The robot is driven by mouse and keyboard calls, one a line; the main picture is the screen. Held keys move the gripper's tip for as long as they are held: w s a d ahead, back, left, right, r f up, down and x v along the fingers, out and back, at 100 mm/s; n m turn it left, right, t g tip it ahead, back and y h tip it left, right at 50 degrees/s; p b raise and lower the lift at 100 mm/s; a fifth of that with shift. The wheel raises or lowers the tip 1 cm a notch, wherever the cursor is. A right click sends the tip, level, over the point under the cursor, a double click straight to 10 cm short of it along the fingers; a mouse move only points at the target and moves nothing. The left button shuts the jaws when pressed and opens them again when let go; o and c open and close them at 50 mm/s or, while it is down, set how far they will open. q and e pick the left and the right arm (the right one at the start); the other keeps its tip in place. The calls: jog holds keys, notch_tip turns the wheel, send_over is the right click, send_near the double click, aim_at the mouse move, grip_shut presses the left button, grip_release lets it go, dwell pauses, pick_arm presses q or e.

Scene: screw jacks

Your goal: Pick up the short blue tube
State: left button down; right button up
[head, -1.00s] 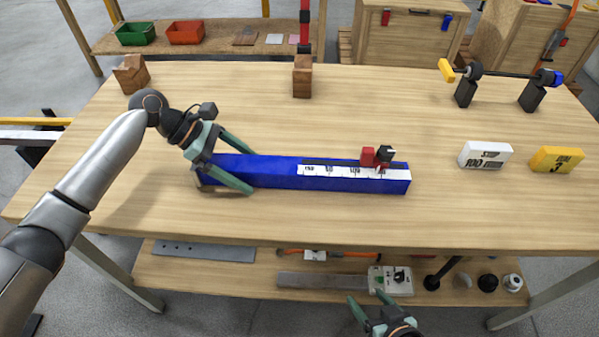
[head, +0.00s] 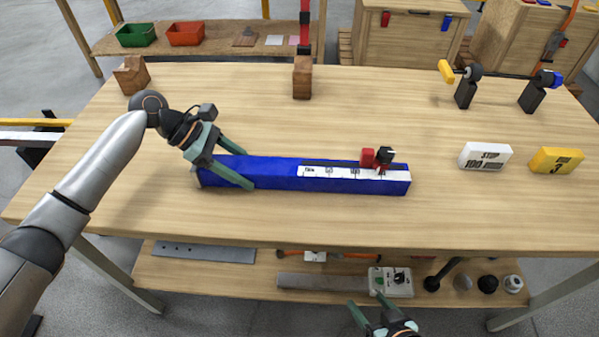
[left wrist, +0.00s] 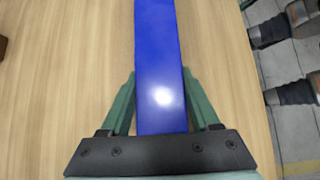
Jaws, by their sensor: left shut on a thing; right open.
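A straight blue tube (head: 275,174) with a square section lies across the middle of the table. It is the only blue tube I can make out, and I cannot tell whether it is hollow. My left gripper (head: 246,170) is shut on its left part, one finger along the far side and one along the near side. In the left wrist view the blue tube (left wrist: 160,60) runs between the green fingers of the left gripper (left wrist: 160,76). My right gripper (head: 367,300) is open and empty, in front of the table at the bottom of the head view.
A white scale strip (head: 340,172) with a red block (head: 367,158) and a black-topped piece (head: 385,157) sits at the tube's right part. White (head: 485,156) and yellow (head: 556,160) labelled blocks lie to the right. A rod stand (head: 505,75) is behind them. The table's front left is clear.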

pick_arm(q)
jog(key=shift+w+d+r, duration=0.1)
jog(key=shift+r, duration=0.75)
notch_tip(320, 180, up, 3)
jog(key=shift+f+p, duration=0.2)
jog(key=shift+p, duration=0.45)
jog(key=s+d+r+p, duration=0.3)
jog(key=s+r, duration=0.6)
jog(key=s, duration=0.4)
jog(key=shift+s+d, duration=0.25)
jog(key=shift+d, duration=0.15)
pick_arm(e)
jog(key=shift+s+d+r, duration=0.2)
jog(key=shift+d+r, duration=0.3)
jog(key=shift+r, duration=0.15)
jog(key=shift+s+d+r, duration=0.15)
jog(key=shift+d+r, duration=0.3)
jog(key=shift+r, duration=0.15)
pick_arm(q)
jog(key=shift+r, duration=0.1)
